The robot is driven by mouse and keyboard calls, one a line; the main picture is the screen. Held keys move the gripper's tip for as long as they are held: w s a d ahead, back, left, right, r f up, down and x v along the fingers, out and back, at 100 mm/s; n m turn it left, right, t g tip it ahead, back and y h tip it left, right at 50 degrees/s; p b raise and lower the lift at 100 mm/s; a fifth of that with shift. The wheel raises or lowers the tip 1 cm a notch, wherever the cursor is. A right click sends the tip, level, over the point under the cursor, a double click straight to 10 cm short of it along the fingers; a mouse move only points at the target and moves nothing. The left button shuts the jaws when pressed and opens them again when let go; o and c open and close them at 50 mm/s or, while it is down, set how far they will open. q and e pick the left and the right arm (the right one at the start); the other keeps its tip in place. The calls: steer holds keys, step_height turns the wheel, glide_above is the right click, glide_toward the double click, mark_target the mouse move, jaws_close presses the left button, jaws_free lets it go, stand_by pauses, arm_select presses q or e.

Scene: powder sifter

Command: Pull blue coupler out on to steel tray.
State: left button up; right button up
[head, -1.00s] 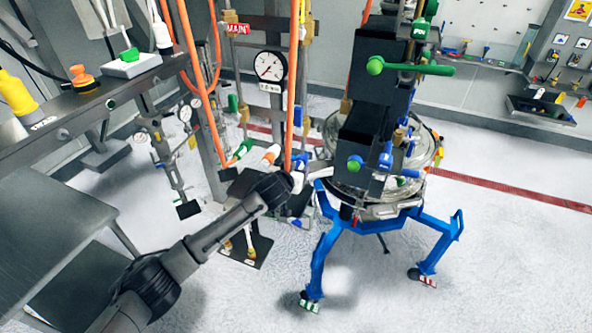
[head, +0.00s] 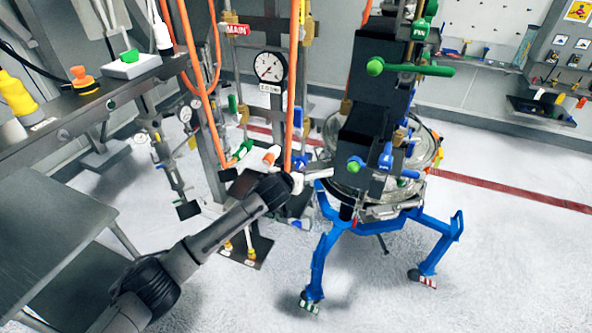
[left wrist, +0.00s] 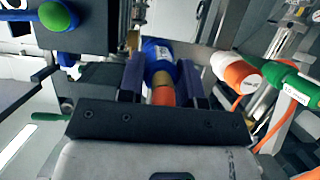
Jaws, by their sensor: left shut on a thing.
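The blue coupler (left wrist: 158,60) shows in the left wrist view, with an orange band on its near end. My left gripper (left wrist: 160,72) is shut on it, one dark purple finger on each side. In the head view my left gripper (head: 296,183) is beside the sifter's left side, near the hanging orange hose. The coupler is mostly hidden there. I cannot tell whether its far end is still joined to anything. A flat grey metal surface (head: 65,215) lies at the left; I cannot tell if it is the steel tray. My right gripper is not in view.
A white and orange coupler (left wrist: 235,72) and a green coupler (left wrist: 290,85) sit close to the right of the gripper. The sifter stands on a blue frame (head: 320,250) with spread legs. An orange hose (head: 291,90) hangs nearby. Open floor lies in front.

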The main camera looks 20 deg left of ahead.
arm_select(q)
jaws_close()
steer(key=shift+s, duration=0.1)
steer(key=shift+s+p, duration=0.9)
steer(key=shift+s, duration=0.05)
steer(key=shift+s+a+p, duration=0.1)
steer(key=shift+s+p, duration=0.55)
steer(key=shift+s, duration=0.3)
